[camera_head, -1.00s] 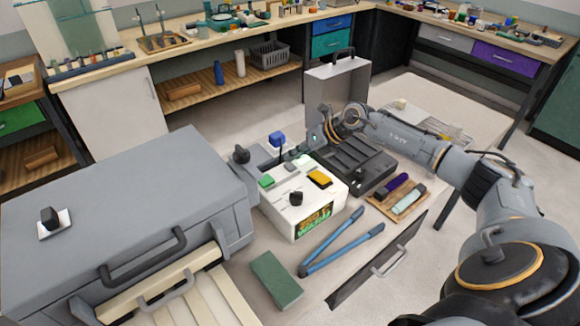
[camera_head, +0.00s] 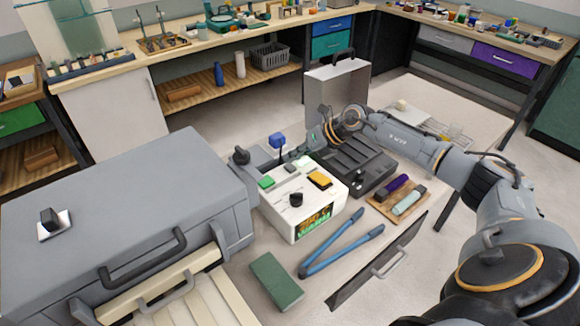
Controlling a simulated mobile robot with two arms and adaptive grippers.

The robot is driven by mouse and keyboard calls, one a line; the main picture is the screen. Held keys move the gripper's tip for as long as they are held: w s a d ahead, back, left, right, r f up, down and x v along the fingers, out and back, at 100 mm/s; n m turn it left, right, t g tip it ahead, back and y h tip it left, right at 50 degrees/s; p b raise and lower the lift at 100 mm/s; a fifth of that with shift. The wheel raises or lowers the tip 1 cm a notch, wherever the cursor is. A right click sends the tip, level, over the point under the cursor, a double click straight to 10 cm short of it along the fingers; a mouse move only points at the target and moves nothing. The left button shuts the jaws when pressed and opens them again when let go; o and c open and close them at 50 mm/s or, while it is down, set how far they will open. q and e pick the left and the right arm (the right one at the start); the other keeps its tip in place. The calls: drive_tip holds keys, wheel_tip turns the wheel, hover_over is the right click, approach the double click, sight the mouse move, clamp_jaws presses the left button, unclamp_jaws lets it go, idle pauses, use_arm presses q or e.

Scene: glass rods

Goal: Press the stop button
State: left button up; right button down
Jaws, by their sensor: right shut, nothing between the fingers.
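A white control box (camera_head: 275,208) stands on the table in the middle. Its top carries a green button (camera_head: 266,182), a yellow-orange button (camera_head: 320,180), a black knob (camera_head: 296,199) and a small pale green patch (camera_head: 304,162) at the back. I cannot read a label that marks the stop button. My right gripper (camera_head: 291,158) is shut and empty, pointing down-left at the back edge of the box; its tips are small, and I cannot tell whether they touch it. My left gripper is not in view.
A blue-topped stalk (camera_head: 277,140) and a black knob (camera_head: 241,156) are close to the gripper. A large grey machine (camera_head: 130,205) stands left.

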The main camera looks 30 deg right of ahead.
sight(293, 167)
drive_tip(key=shift+f, duration=0.15)
drive_tip(key=shift+f, duration=0.25)
drive_tip(key=shift+f+b, duration=0.55)
drive_tip(key=shift+b, duration=0.05)
idle(0.6)
idle(0.3)
drive_tip(key=shift+r+p, duration=0.7)
drive_tip(key=shift+r, duration=0.25)
drive_tip(key=shift+r, duration=0.1)
wheel_tip(293, 167, up, 5)
drive_tip(key=p, duration=0.4)
